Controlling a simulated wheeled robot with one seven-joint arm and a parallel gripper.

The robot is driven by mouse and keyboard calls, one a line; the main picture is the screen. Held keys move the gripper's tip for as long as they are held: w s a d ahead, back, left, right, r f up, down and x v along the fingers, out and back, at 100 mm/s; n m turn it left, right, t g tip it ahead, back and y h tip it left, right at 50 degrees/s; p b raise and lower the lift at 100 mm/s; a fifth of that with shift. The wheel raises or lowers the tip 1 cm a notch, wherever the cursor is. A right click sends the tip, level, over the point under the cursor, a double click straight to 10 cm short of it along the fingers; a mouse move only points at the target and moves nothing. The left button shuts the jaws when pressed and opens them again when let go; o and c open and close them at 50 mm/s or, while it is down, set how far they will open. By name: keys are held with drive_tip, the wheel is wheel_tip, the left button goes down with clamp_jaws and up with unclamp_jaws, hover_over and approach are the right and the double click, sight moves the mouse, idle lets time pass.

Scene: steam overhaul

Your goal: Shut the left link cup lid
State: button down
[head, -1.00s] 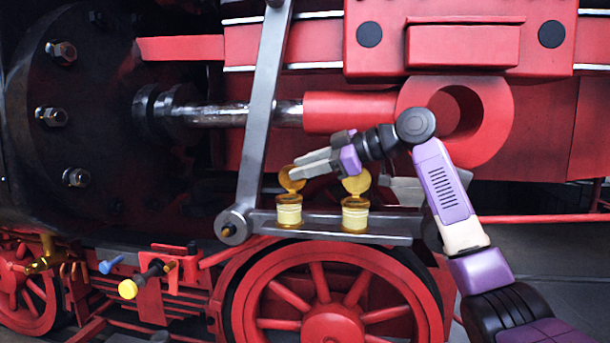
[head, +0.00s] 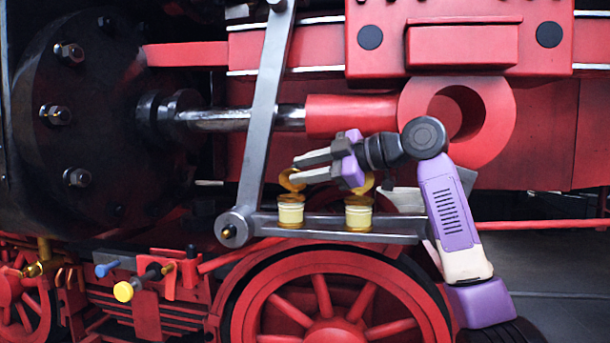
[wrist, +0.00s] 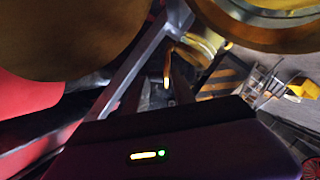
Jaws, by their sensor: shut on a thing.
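The left link cup (head: 290,213) is a small cream cup with a gold rim, standing on the grey link bar (head: 330,228). Its gold lid (head: 289,181) stands raised above the cup, tilted and partly hidden by my fingers. My gripper (head: 299,168) reaches in from the right, above the cup, and is shut on this lid near its edge. The right cup (head: 358,215) stands on the same bar. Its gold lid (head: 366,184) is also raised, partly hidden behind my gripper. In the wrist view, large gold surfaces (wrist: 65,35) fill the top; I cannot tell which lid each is.
A slanted grey lever (head: 263,115) rises just left of the left cup. A red spoked wheel (head: 325,300) is below the bar. A steel rod (head: 240,120) and red rod end (head: 350,113) lie behind and above. Yellow-ended and blue-ended fittings stand at lower left.

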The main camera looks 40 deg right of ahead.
drive_tip(key=shift+s+a+f+n+t+b, duration=0.2)
drive_tip(key=shift+n+t+b, duration=0.1)
drive_tip(key=shift+n+b, duration=0.35)
drive_tip(key=shift+s+a+f+n+t+b, duration=0.1)
drive_tip(key=shift+s+a+n+t+b, duration=0.25)
drive_tip(key=shift+b, duration=0.5)
drive_tip(key=shift+s+a+f+n+t+h+b, duration=0.15)
drive_tip(key=shift+f+n+t+b, duration=0.1)
drive_tip(key=shift+n+b, duration=0.4)
drive_tip(key=shift+a+f+n+t+h+b, duration=0.1)
drive_tip(key=shift+n+t+h+b, duration=0.2)
drive_tip(key=shift+b, duration=0.5)
idle(1.2)
drive_tip(key=c, duration=1.2)
unclamp_jaws()
drive_tip(key=shift+c, duration=0.2)
drive_tip(key=shift+f, duration=0.1)
drive_tip(key=shift+s, duration=0.1)
drive_tip(key=v, duration=0.7)
drive_tip(key=shift+s+d+b, duration=0.15)
drive_tip(key=shift+s+b, duration=0.1)
drive_tip(key=shift+b, duration=0.1)
